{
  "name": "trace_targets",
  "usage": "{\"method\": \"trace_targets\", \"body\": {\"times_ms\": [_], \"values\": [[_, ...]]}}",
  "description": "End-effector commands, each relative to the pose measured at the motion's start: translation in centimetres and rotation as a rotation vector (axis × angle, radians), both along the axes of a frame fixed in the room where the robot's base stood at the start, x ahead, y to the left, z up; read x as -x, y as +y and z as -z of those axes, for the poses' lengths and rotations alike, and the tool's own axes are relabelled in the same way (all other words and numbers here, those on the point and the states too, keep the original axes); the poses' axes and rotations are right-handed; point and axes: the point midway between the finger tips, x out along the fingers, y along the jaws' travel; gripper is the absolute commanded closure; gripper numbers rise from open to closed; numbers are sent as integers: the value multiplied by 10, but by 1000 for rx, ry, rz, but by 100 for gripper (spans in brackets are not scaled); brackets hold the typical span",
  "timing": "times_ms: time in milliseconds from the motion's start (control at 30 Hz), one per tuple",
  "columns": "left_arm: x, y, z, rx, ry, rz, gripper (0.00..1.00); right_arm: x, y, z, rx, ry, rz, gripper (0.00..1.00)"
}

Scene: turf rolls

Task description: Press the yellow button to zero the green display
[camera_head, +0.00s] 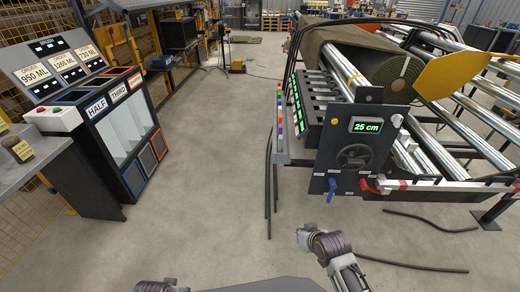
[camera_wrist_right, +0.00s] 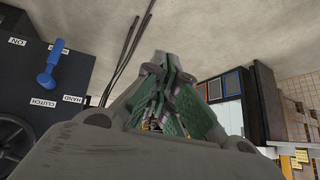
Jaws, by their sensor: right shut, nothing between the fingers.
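The green display (camera_head: 366,126) reads "25 cm" on the dark front panel (camera_head: 340,168) of the roll machine, right of centre in the head view. A small yellow-orange spot (camera_head: 335,121) sits just left of the display; it is too small to tell surely as the yellow button. My right gripper (camera_wrist_right: 168,62) is shut and empty in the right wrist view, over open floor and apart from the panel. In the head view my right arm shows at the bottom, below the panel. My left gripper is out of view; only a bit of that arm shows at the bottom edge.
A blue lever (camera_head: 331,189), a red handle (camera_head: 369,186) and a round handwheel (camera_head: 354,157) stick out of the panel. Dark hoses (camera_head: 412,268) lie on the floor. A bin cabinet (camera_head: 115,130) stands at left. The floor between is clear.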

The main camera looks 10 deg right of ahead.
Motion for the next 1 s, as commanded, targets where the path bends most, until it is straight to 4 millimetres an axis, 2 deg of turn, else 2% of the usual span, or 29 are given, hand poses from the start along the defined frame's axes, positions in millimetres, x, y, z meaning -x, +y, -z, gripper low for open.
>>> {"method": "trace_targets", "body": {"times_ms": [100,400,700,1000], "values": [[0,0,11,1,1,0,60,-25,-2,-24,-52,-104,43,100],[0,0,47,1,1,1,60,-78,-11,-72,-185,-344,145,100],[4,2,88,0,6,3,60,-118,-26,-113,-311,-556,234,100],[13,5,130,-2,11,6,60,-147,-46,-152,-433,-759,317,100]]}}
